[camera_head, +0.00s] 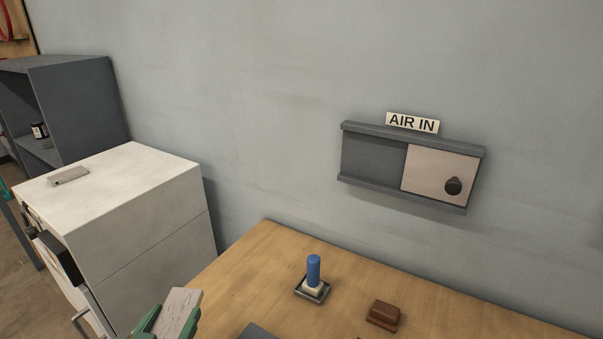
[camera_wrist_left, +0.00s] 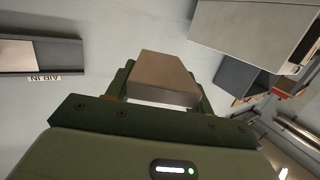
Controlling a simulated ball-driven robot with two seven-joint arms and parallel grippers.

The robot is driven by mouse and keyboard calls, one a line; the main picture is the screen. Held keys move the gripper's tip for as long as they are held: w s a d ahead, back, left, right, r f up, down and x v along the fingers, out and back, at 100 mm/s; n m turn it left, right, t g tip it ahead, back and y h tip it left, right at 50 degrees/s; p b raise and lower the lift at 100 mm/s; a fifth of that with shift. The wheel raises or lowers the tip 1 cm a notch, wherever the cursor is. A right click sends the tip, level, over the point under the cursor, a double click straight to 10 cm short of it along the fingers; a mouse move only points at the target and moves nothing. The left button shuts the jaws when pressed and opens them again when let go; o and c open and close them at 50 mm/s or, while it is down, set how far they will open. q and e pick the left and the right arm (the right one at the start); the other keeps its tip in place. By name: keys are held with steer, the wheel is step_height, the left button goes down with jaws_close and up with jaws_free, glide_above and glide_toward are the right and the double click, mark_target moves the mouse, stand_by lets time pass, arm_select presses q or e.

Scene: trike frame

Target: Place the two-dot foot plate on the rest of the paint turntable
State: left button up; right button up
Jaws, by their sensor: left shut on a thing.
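My left gripper (camera_head: 165,322) is at the bottom edge of the head view, left of the wooden table. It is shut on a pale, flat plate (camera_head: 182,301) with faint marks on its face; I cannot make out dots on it. In the left wrist view the plate (camera_wrist_left: 163,78) sits between the two green fingers of the gripper (camera_wrist_left: 163,95). I cannot identify the paint turntable or its rest in either view. My right gripper is not in view.
A wooden table (camera_head: 400,295) bears a blue-handled tool (camera_head: 313,270) on a small dark tray and a brown block (camera_head: 384,315). A white cabinet (camera_head: 125,185) with a small grey piece (camera_head: 68,176) on top stands left. An AIR IN panel (camera_head: 374,163) is on the wall.

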mark_target(175, 320)
arm_select(q)
steer(key=r, duration=0.3)
steer(key=shift+w+d+n+y, duration=0.1)
steer(key=shift+w+n+y, duration=0.1)
steer(key=shift+n+y, duration=0.2)
steer(key=shift+d+r, duration=0.1)
steer(key=shift+r, duration=0.05)
steer(key=f, duration=0.4)
steer(key=shift+s+a+m+h, duration=0.25)
steer(key=shift+m+h, duration=0.15)
steer(key=d+f+m+h, duration=0.1)
steer(key=m+h, duration=0.1)
steer(key=s+d+m+g+h, duration=0.1)
steer(key=h, duration=0.2)
steer(key=d+f+m+g+h, duration=0.1)
steer(key=d+m+h, duration=0.1)
steer(key=shift+s+f+m, duration=0.2)
steer(key=shift+f+m, duration=0.1)
